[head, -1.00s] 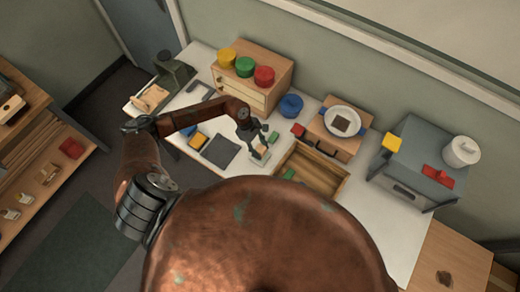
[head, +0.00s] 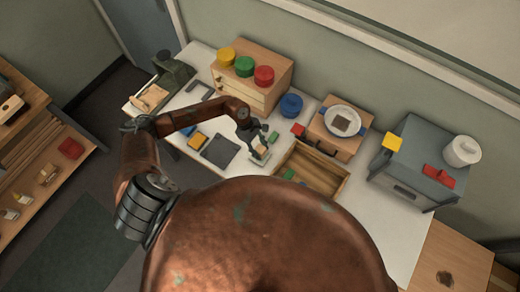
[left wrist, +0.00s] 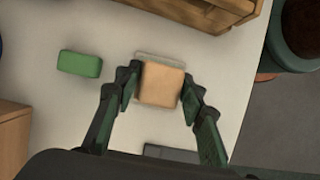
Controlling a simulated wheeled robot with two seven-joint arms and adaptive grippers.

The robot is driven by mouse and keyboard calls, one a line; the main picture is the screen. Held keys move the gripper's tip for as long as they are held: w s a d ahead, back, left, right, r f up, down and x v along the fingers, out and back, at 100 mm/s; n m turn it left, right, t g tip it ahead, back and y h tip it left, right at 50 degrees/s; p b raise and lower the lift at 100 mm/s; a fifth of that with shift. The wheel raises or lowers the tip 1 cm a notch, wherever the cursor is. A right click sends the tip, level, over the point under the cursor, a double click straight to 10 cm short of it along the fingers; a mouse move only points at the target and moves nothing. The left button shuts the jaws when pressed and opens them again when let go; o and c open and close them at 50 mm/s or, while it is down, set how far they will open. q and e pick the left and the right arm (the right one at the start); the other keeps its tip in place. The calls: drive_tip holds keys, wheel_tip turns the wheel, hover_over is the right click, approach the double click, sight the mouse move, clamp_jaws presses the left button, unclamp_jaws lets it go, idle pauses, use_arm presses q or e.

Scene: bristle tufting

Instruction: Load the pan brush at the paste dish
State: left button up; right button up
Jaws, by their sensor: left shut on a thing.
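My left gripper (head: 256,146) is low over the white table in the head view. In the left wrist view its two dark fingers (left wrist: 160,92) stand on either side of a tan wooden block (left wrist: 161,84) with a pale strip along its far edge, and are shut on it. This block, seemingly the pan brush, also shows small under the gripper in the head view (head: 261,154). A white round dish (head: 329,116) with a dark brown square patch, seemingly the paste dish, stands on a wooden box to the right. My right gripper is not in view.
A green block (left wrist: 79,64) lies beside the gripper. An open wooden tray (head: 318,178) is just right of it, and a dark flat pad (head: 220,151) left. A wooden cabinet (head: 268,93) with coloured lids and a blue pot (head: 291,105) stand behind. A grey machine (head: 418,160) is farther right.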

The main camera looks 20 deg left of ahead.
use_arm(q)
drive_tip(key=shift+f+b, duration=0.4)
drive_tip(key=shift+f, duration=0.05)
idle(0.9)
drive_tip(key=shift+r+p, duration=1.6)
drive_tip(key=shift+r, duration=1.95)
